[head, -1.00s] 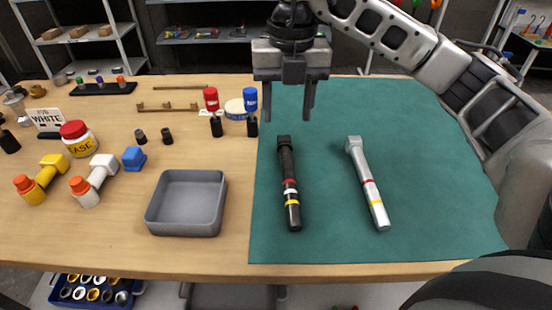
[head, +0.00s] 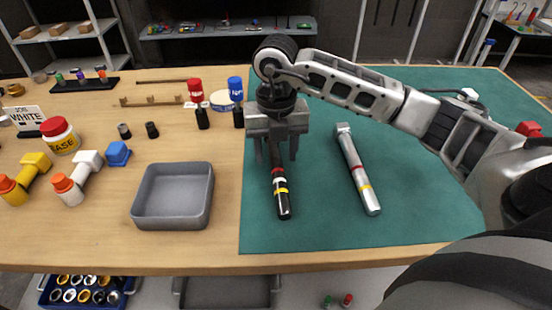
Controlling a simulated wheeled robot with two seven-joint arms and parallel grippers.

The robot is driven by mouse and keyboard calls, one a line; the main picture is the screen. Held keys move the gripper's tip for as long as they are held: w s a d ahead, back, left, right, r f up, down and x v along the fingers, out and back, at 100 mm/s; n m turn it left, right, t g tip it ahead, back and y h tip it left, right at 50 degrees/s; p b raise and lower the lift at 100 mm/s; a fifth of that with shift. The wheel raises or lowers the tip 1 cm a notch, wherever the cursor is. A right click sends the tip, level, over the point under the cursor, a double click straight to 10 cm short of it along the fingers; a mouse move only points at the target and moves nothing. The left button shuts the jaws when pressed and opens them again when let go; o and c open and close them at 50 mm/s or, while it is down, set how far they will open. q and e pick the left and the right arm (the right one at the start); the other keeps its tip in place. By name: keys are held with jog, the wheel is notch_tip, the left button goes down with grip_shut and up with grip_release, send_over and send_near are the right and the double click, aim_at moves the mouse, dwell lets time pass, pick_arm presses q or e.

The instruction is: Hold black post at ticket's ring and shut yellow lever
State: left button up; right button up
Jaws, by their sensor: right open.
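The black post (head: 282,203) lies on the green mat, its long axis running away from me, with red, white and yellow rings around its middle. Its far end is hidden behind my right gripper (head: 275,158). That gripper is open, with one finger on each side of the post's far part, beyond the rings; I cannot tell its height above the mat. The ticket (head: 27,116) stands at the far left and reads WHITE. A yellow piece (head: 36,162) with an orange cap lies at the left; I cannot tell whether it is the yellow lever. My left gripper is out of view.
A silver post (head: 357,168) with red and yellow rings lies right of the black one. A grey tray (head: 140,215) stands left of the green mat (head: 430,215). The mat's front is clear.

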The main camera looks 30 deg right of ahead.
jog(key=shift+f, duration=0.8)
grip_shut()
jog(key=shift+r, duration=0.2)
